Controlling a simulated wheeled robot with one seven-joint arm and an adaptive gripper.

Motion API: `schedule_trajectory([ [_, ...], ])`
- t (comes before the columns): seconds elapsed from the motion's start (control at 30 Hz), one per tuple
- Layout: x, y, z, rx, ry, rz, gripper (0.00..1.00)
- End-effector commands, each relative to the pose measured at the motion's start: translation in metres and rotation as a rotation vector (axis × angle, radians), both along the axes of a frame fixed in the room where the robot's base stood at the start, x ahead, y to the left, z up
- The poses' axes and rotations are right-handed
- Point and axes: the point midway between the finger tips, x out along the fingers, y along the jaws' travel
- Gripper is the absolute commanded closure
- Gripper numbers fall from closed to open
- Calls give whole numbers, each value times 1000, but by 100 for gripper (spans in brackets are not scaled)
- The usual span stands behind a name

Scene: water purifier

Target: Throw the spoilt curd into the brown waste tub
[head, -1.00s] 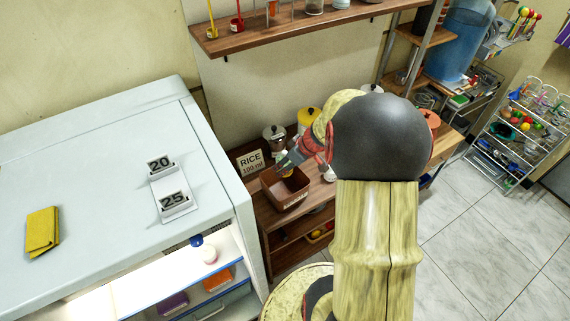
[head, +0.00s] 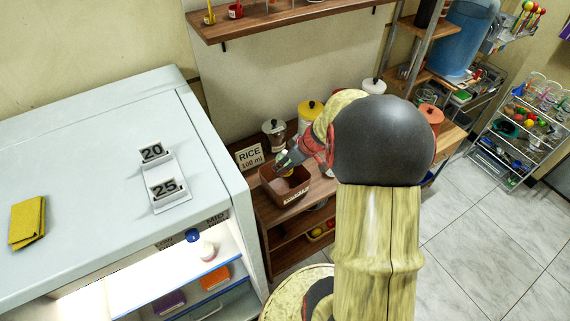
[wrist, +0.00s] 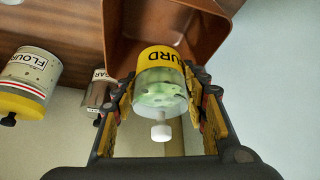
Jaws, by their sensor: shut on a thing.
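The curd jar (wrist: 162,85) has a yellow band lettered "URD", a clear body with green-spotted white contents, and a white knob. In the wrist view it sits between the fingers of my gripper (wrist: 160,100), which is shut on it. The brown waste tub (wrist: 205,28) is just beyond the jar, its open mouth facing it. In the head view the tub (head: 284,190) stands on the wooden shelf unit, and my gripper (head: 286,164) is over its back rim area.
A flour canister (wrist: 28,80) and a sugar canister (wrist: 100,92) stand beside the tub. A "RICE 100 ml" sign (head: 249,157) is behind it. A white fridge (head: 90,190) with a lit open compartment stands left, holding a blue-capped bottle (head: 202,247).

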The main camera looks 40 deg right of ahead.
Motion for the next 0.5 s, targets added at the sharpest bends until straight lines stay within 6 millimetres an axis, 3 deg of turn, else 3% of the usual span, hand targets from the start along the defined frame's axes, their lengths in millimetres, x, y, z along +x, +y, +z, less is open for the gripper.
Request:
schedule_trajectory([
  [0.5,0,0,-20,-1,-1,0,88],
])
